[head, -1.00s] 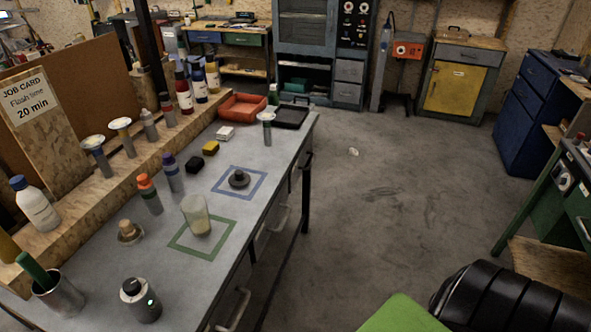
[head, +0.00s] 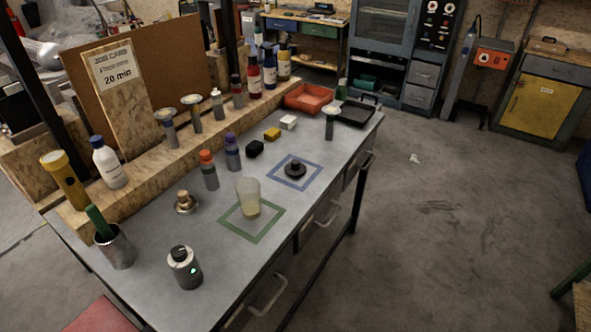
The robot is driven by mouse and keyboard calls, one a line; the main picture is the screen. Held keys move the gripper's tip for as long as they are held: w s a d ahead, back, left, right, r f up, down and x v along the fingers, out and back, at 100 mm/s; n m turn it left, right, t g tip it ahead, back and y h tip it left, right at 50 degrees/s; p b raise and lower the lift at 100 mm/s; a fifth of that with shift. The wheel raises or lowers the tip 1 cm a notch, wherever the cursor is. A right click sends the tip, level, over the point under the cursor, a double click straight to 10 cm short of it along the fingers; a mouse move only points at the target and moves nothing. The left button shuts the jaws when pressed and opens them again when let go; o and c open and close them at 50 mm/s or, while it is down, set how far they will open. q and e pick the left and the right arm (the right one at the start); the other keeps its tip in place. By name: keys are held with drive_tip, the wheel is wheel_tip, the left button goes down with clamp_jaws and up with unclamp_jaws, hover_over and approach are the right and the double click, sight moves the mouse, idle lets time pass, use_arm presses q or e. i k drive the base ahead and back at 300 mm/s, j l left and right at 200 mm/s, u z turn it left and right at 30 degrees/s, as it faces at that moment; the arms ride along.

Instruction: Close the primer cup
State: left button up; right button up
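A translucent cup (head: 249,198) with a pale yellowish content low inside stands upright in the green square outline (head: 238,231) on the grey bench top. It looks like the primer cup, and its top appears open. A round black lid-like piece with a raised knob (head: 294,169) lies in the blue square outline (head: 281,178), behind and right of the cup and apart from it. Neither of my grippers shows in the head view.
A grey device with a green light (head: 184,268), a small brass-coloured piece (head: 186,203) and orange-topped (head: 208,170) and purple-topped (head: 232,152) bottles stand around the cup. A metal tumbler (head: 116,248) is at the left. Open floor (head: 440,240) lies right of the bench.

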sight(247, 190)
drive_tip(key=u, duration=0.45)
drive_tip(key=i+l+u, duration=0.3)
drive_tip(key=l, duration=0.2)
drive_tip(key=l+u, duration=0.25)
drive_tip(key=l, duration=0.3)
drive_tip(key=l+u, duration=0.3)
drive_tip(key=l, duration=0.25)
drive_tip(key=i+l, duration=0.1)
drive_tip(key=l, duration=1.1)
drive_tip(key=i+j, duration=0.05)
